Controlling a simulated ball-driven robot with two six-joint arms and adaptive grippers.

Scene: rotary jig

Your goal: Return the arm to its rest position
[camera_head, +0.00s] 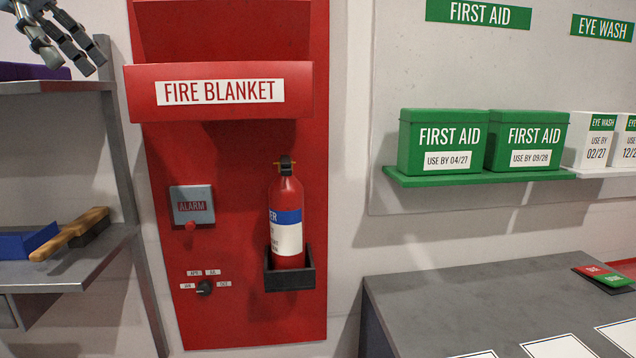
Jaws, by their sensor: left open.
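My left gripper (76,57) is at the top left corner of the head view, with its dark jointed fingers pointing down and to the right. It is open, and I see nothing between its fingers. It shows in front of the grey upper shelf, left of the red fire blanket housing (220,93). Most of my left arm is outside the picture. My right gripper is not in view.
A red panel carries an alarm box (191,205), a dial (204,288) and a fire extinguisher (286,218) in a black holder. A wooden-handled brush (70,233) lies on the left shelf. Green first aid boxes (439,142) stand above a grey table (440,300).

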